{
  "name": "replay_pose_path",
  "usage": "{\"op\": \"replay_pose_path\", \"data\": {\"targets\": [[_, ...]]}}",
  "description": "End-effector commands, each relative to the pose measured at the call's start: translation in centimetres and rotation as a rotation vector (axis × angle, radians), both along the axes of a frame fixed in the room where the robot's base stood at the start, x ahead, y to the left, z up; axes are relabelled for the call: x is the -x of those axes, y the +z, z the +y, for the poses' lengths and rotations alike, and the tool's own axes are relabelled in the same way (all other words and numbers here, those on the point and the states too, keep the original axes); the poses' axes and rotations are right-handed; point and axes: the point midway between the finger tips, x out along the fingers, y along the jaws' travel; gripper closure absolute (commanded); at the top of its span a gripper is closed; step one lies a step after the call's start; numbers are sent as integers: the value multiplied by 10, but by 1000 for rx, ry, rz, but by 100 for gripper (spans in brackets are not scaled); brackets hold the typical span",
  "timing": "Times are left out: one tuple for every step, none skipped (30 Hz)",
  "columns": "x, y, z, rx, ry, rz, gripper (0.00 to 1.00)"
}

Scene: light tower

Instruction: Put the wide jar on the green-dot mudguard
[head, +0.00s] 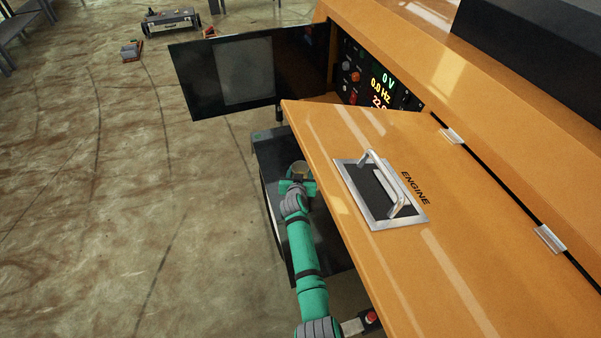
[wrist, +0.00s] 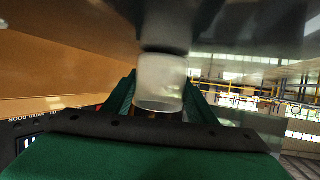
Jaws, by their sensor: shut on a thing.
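My gripper (head: 298,180) is shut on the wide jar (head: 299,168), a pale, translucent, round-walled jar. In the wrist view the jar (wrist: 160,82) sits between my green fingers (wrist: 158,100). A black mudguard (head: 272,150) lies below and around my gripper in the head view, beside the orange engine cover. A small teal mark shows near its far left corner. In the wrist view a dark glossy surface (wrist: 90,22) meets the jar's end at the top of the picture. I cannot tell whether the jar touches it or is just above it.
The orange engine cover (head: 440,230) with its metal handle (head: 380,190) rises close to the right of my arm. An open dark door (head: 235,75) and a lit control panel (head: 380,85) stand beyond. The floor at left is mostly open.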

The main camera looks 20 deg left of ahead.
Motion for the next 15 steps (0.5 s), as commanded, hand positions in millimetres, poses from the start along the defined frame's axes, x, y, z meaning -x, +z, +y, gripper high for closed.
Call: {"op": "replay_pose_path", "data": {"targets": [[0,0,0,0,0,0,72],[0,0,0,0,0,0,72],[0,-1,0,0,0,0,72],[0,-2,0,0,0,0,72],[0,-3,0,0,0,0,46],[0,-2,0,0,0,0,36],[0,-2,0,0,0,0,30],[0,-2,0,0,0,0,30],[0,-2,0,0,0,0,30],[0,-2,0,0,0,0,30],[0,-2,0,0,0,0,30],[0,-2,0,0,0,0,30],[0,-2,0,0,0,0,30],[0,-2,0,0,0,0,30],[0,-2,0,0,0,0,30]]}}
